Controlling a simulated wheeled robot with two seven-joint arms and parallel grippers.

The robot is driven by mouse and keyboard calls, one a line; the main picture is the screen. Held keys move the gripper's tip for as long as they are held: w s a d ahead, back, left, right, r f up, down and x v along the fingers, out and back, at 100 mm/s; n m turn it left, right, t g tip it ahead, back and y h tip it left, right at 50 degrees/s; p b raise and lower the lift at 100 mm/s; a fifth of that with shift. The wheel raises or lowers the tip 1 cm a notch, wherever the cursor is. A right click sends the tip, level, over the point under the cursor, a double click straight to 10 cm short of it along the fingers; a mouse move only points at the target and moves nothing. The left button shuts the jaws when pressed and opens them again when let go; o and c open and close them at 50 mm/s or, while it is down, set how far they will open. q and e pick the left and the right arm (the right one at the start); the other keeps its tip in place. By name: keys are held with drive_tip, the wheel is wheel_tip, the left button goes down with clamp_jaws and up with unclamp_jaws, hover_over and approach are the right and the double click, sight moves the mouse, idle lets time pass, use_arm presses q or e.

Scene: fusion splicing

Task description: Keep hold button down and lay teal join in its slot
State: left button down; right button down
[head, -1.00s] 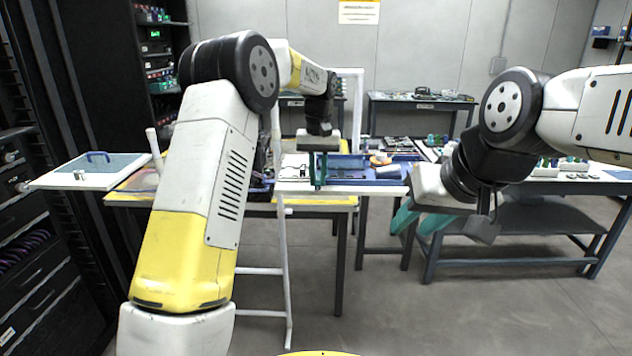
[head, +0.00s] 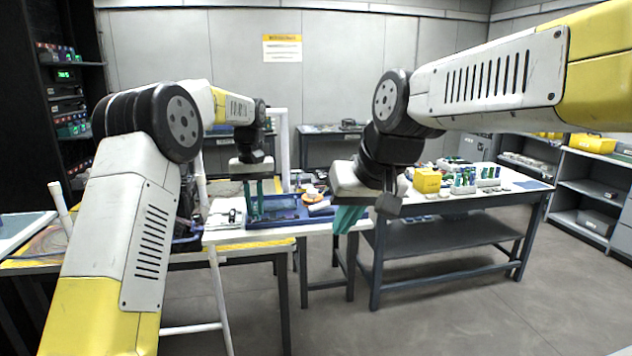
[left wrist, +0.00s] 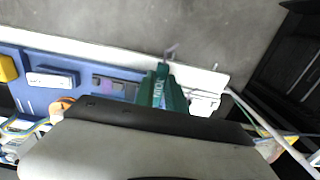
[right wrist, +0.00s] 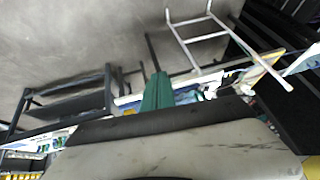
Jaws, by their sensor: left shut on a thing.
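My left gripper (head: 252,206) points down over the left part of a blue tray (head: 315,217) on a white-edged bench. In the left wrist view its green fingers (left wrist: 163,72) are shut on a small grey piece (left wrist: 171,51) at their tips; what it belongs to is unclear. My right gripper (head: 346,222) hangs at the right end of the same bench. In the right wrist view its green fingers (right wrist: 157,80) are together, with nothing clearly visible between them. I cannot make out the hold button, the teal join or its slot.
A dark table (head: 455,200) with a yellow box (head: 427,180) stands at the right. The floor in front is clear.

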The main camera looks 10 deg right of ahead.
drive_tip(key=w+d+r+g+h, duration=0.15)
drive_tip(key=w+d, duration=0.25)
drive_tip(key=w, duration=0.6)
drive_tip(key=w+d+r, duration=0.2)
drive_tip(key=w+d, duration=0.1)
drive_tip(key=w, duration=0.7)
drive_tip(key=shift+m+g+h, duration=0.25)
drive_tip(key=shift+m+g, duration=0.05)
drive_tip(key=shift+g, duration=0.15)
drive_tip(key=w+d+f, duration=0.2)
drive_tip(key=w, duration=0.2)
drive_tip(key=w+d+f, duration=0.2)
drive_tip(key=w, duration=0.3)
drive_tip(key=w+d+f, duration=0.3)
drive_tip(key=w, duration=0.2)
wheel_tip(320, 180, down, 3)
drive_tip(key=shift+d+r, duration=0.1)
drive_tip(key=shift+d, duration=0.05)
drive_tip(key=shift+w+f, duration=0.1)
drive_tip(key=shift+f, duration=0.55)
drive_tip(key=shift+f, duration=1.9)
use_arm(q)
drive_tip(key=shift+w+f, duration=0.15)
drive_tip(key=shift+w, duration=1.1)
drive_tip(key=shift+w+f, duration=0.2)
drive_tip(key=shift+w, duration=1)
drive_tip(key=shift+w+f, duration=0.15)
drive_tip(key=shift+w, duration=1.1)
